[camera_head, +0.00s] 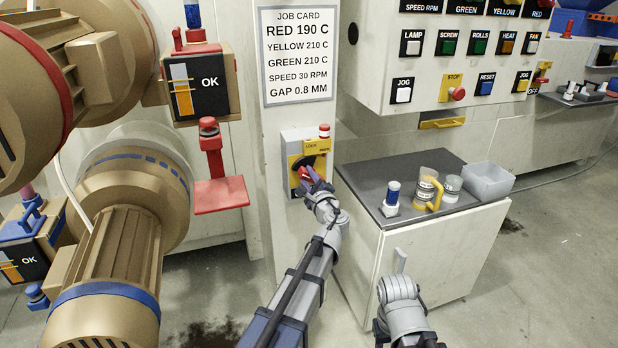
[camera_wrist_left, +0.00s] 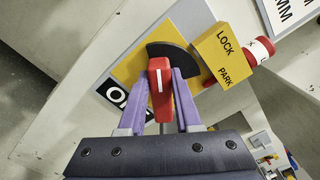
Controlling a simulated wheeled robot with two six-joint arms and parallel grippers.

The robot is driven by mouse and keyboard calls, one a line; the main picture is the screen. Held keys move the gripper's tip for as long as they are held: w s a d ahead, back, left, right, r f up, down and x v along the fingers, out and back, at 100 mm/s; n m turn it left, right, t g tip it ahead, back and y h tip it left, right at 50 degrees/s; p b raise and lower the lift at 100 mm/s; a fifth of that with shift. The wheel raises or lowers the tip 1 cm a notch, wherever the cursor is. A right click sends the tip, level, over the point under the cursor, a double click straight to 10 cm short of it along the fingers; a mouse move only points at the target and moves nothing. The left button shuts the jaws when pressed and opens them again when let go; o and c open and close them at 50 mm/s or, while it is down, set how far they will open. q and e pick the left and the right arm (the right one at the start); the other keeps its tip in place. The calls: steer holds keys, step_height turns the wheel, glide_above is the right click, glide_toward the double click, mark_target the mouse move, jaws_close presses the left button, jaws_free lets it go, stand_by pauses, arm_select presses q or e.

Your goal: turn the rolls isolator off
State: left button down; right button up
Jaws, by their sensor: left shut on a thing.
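The rolls isolator (camera_head: 296,150) is a grey box with a yellow plate on the post below the job card. Its red handle (camera_wrist_left: 159,75), marked with a white line, sits in front of a black dial (camera_wrist_left: 180,58). My left gripper (camera_head: 309,176) has its purple fingers on either side of the handle and is shut on it. In the left wrist view the handle stands nearly upright between the fingers (camera_wrist_left: 160,88). A label starting with O is partly hidden behind the left finger.
A yellow LOCK PARK block (camera_wrist_left: 225,56) with a red and white piece (camera_wrist_left: 259,50) sits close beside the dial. Large brown machine parts (camera_head: 120,235) fill the left.

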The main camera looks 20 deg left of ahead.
arm_select(q)
steer(key=n, duration=0.3)
steer(key=f+n+b, duration=0.1)
steer(key=n, duration=0.2)
steer(key=shift+s+a+f, duration=0.1)
steer(key=shift+s+a, duration=0.05)
steer(key=shift+s, duration=0.05)
steer(key=shift+n, duration=0.5)
steer(key=c, duration=0.6)
jaws_free()
steer(key=v, duration=0.7)
steer(key=shift+s+d, duration=0.25)
steer(key=shift+s, duration=0.05)
